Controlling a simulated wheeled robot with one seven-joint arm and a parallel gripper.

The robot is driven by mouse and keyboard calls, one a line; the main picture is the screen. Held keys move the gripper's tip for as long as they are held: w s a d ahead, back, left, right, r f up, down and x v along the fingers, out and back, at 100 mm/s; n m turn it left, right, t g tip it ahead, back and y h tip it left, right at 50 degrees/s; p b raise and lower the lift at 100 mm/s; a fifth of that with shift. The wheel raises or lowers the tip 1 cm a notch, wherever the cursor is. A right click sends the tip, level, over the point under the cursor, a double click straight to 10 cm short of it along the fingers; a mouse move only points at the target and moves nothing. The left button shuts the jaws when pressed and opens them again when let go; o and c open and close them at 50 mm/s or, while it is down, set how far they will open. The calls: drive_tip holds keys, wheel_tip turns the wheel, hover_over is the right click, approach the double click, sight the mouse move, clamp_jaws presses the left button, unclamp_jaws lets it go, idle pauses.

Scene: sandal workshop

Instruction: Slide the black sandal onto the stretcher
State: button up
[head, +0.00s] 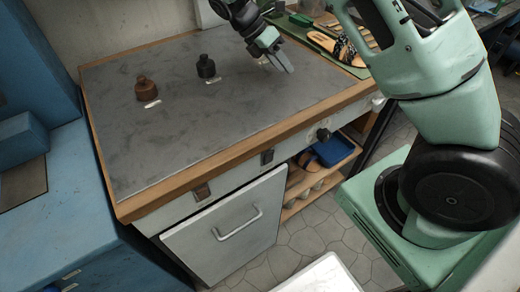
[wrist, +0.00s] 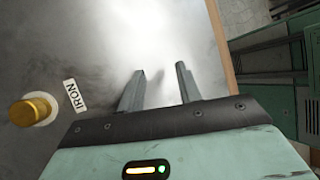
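My gripper (head: 284,66) is over the right part of the grey bench top (head: 170,125). In the wrist view its two fingers (wrist: 160,70) stand apart with nothing between them. A sandal with a black patterned strap and a tan sole (head: 347,50) lies on a green surface at the back right, to the right of my gripper and apart from it. I cannot make out a stretcher for certain in either view.
A brown bottle (head: 146,90) and a black bottle (head: 206,67) stand on the bench. A blue tray (head: 338,150) is on the shelf below. The bench's front middle is clear.

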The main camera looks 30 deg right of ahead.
drive_tip(key=s+a+m+y, duration=0.1)
drive_tip(key=a, duration=0.2)
drive_tip(key=s+a+r+t, duration=0.1)
drive_tip(key=s+a, duration=0.1)
drive_tip(key=a, duration=0.1)
drive_tip(key=s+a+r+m+y, duration=0.1)
drive_tip(key=s+a, duration=0.1)
drive_tip(key=a, duration=0.1)
drive_tip(key=shift+s+a+m+y, duration=0.2)
drive_tip(key=shift+a+m+y, duration=0.1)
drive_tip(key=s+a+r+m, duration=0.1)
drive_tip(key=s+a, duration=0.1)
drive_tip(key=s+a+r+m+t+y, duration=0.1)
drive_tip(key=s+a, duration=0.2)
drive_tip(key=s+a+m+y, duration=0.1)
drive_tip(key=s+a, duration=0.2)
drive_tip(key=shift+a+r+t, duration=0.25)
drive_tip(key=shift+r+t, duration=0.05)
drive_tip(key=shift+r, duration=0.1)
drive_tip(key=s+a+r+m+t+y, duration=0.1)
drive_tip(key=s+a+m, duration=0.1)
drive_tip(key=s, duration=0.6)
drive_tip(key=s+a+r+m+t+y, duration=0.1)
drive_tip(key=s+a+m, duration=0.2)
drive_tip(key=s, duration=0.4)
drive_tip(key=shift+s+a, duration=0.15)
drive_tip(key=shift+s, duration=0.2)
